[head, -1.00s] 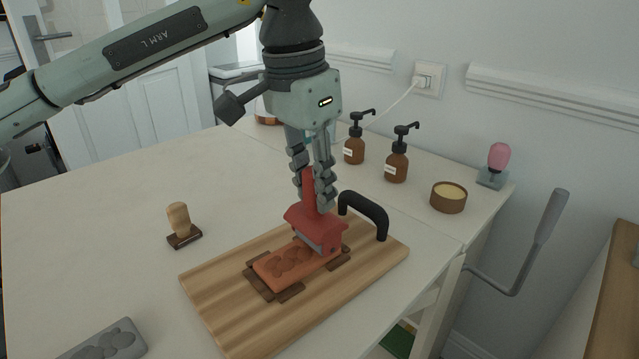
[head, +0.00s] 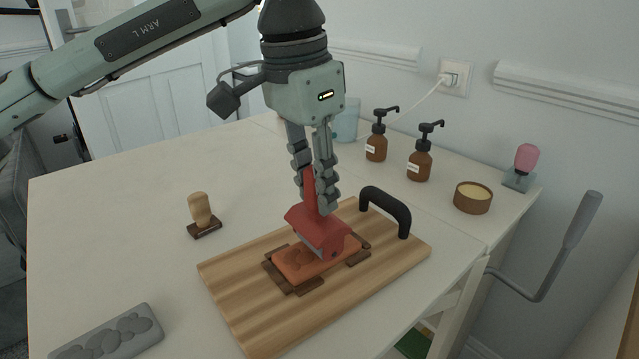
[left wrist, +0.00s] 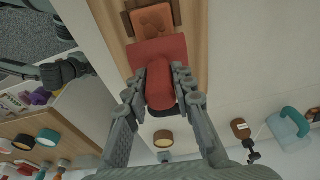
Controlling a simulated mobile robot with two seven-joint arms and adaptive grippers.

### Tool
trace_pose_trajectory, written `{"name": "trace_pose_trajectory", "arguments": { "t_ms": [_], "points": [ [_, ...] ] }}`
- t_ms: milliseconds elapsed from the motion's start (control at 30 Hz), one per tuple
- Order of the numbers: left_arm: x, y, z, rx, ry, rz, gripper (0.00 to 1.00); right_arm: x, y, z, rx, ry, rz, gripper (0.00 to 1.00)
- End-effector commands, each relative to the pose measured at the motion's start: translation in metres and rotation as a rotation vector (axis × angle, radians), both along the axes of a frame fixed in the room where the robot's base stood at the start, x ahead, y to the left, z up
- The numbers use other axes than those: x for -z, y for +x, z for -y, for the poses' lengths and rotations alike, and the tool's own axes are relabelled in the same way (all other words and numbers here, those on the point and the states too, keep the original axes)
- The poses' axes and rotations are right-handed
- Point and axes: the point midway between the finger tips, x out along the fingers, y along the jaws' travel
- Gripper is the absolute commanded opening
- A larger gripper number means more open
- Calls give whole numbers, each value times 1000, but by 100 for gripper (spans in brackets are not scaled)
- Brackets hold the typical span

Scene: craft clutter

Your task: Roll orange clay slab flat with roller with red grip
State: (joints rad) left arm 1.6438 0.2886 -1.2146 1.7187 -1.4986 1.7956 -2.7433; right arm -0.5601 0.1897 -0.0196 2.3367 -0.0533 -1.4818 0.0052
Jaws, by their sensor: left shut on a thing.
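The orange clay slab (head: 297,263) lies inside a dark brown frame on a wooden board, its surface still showing bumps. It also shows at the top of the left wrist view (left wrist: 152,20). The roller (head: 320,230), with red head and red grip, stands over the far right part of the slab and hides it there. Its grip shows in the left wrist view (left wrist: 160,88). My left gripper (head: 318,193) is shut on the red grip from above. A dark grey shape at the left of the left wrist view may be my right gripper (left wrist: 66,72); its fingers are unclear.
The wooden board (head: 240,310) has a black handle (head: 388,208) at its far right end. A wooden stamp (head: 202,215) and a grey textured block (head: 110,335) are to the left. Two brown pump bottles (head: 419,158) and a round tin (head: 473,198) stand behind.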

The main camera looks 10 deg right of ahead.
Motion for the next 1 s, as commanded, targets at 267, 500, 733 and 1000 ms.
{"name": "trace_pose_trajectory", "arguments": {
  "t_ms": [267,500,733,1000],
  "points": [
    [2,-5,-9,0,-2,1,0,6,0,0,0,0,0,77],
    [4,-15,-24,-1,-2,0,0,15,0,0,0,0,0,77],
    [1,-16,-26,1,0,-2,0,15,0,0,0,0,0,77],
    [2,-18,-28,1,-1,-2,0,17,0,0,0,0,0,77]
  ]
}}
